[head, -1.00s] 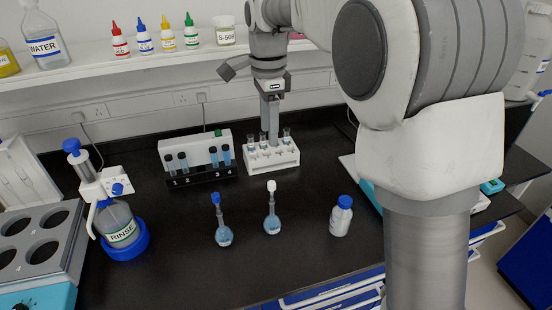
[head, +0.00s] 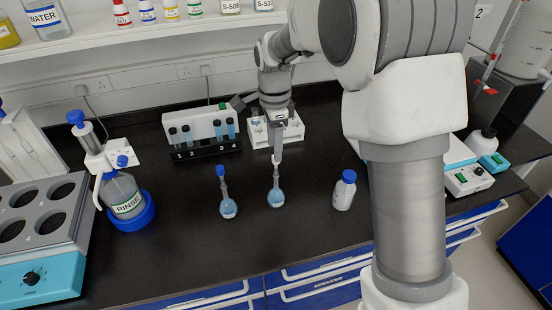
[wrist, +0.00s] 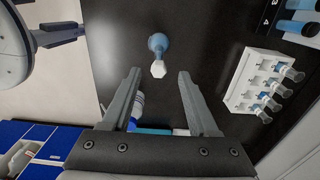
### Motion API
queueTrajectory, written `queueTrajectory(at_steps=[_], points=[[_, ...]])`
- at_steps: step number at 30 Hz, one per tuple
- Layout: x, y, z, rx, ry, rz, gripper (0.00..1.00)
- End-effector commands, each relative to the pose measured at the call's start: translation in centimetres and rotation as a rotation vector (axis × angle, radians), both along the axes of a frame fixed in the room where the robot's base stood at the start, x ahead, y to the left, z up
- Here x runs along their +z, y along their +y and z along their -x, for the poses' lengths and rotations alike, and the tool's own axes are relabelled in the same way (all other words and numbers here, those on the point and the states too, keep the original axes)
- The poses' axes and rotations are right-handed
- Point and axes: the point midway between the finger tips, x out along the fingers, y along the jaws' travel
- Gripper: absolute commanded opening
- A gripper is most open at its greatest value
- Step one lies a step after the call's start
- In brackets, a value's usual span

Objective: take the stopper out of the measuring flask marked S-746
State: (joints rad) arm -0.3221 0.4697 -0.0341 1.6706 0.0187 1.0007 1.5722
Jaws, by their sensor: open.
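Two round measuring flasks with thin necks stand upright on the black bench in the head view. The left flask (head: 228,208) has a blue stopper (head: 220,170). The right flask (head: 276,199) shows in the wrist view (wrist: 158,42) with a white stopper (wrist: 158,69). I cannot read a mark S-746 on either flask.
A white rack (head: 288,134) with vials stands behind my gripper, and a black tube rack (head: 205,149) to its left. A white bottle with a blue cap (head: 345,190) stands right of the flasks. A RINSE bottle (head: 124,197) stands left. The front bench is clear.

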Motion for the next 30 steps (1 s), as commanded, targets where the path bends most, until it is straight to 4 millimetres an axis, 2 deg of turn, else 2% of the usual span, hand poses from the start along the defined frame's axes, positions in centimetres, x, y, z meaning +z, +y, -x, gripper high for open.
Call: queueTrajectory(at_steps=[3,7,16,17,26,30], points=[[-2.0,-0.4,0.2,-0.002,0.005,0.001,0.60],[-3.6,-0.4,0.1,-0.001,0.003,0.002,0.60],[-4.1,-0.4,0.1,0.000,0.000,0.001,0.60],[-4.1,-0.4,0.1,0.000,0.000,0.001,0.56],[-4.1,-0.4,0.1,0.000,0.000,0.001,0.02],[-4.1,-0.4,0.1,0.000,0.000,0.001,0.00]])
